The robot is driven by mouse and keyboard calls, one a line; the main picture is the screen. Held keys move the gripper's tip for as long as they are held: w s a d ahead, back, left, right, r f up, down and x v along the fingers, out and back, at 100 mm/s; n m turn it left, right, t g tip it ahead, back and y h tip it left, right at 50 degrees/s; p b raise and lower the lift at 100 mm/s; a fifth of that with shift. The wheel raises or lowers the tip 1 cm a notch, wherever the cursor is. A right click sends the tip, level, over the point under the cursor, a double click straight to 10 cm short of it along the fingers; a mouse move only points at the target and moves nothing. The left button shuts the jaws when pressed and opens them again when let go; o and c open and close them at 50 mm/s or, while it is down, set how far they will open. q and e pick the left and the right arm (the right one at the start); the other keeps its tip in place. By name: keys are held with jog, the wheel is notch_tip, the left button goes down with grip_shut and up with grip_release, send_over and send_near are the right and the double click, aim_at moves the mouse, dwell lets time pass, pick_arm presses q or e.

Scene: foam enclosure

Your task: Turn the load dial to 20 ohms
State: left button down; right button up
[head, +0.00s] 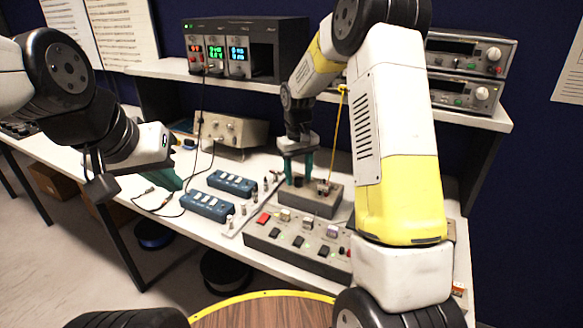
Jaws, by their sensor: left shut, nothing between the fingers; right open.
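A grey box (318,203) stands on the bench, with small knobs and posts on its top. It seems to carry the load dial; the dial's pointer and scale are too small to read. My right gripper (299,178) comes down over the left part of this box with its teal fingers apart, one on each side of a small dark knob. I cannot tell whether the fingers touch the knob. My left gripper (174,183) is shut and empty, low over the left side of the bench, well away from the box.
A grey switch panel (262,239) with a red button lies in front of the box. Two blue modules (231,183) and several cables lie to the left. A shelf (165,68) with instruments runs above.

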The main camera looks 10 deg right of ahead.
aim_at(298, 179)
notch_tip(298, 179, up, 8)
jog(key=shift+a+f, duration=0.1)
jog(key=shift+f, duration=0.1)
jog(key=shift+r, duration=0.1)
jog(key=s+d+r+m+t+y, duration=0.1)
jog(key=s+r+t, duration=0.1)
jog(key=s+r, duration=0.6)
jog(key=s+d+r+m+t+y, duration=0.15)
jog(key=s+r, duration=0.35)
jog(key=s, duration=0.6)
jog(key=s+f+t, duration=0.1)
jog(key=s+t, duration=0.1)
jog(key=s, duration=0.7)
jog(key=shift+a+t, duration=0.2)
jog(key=shift+t, duration=0.15)
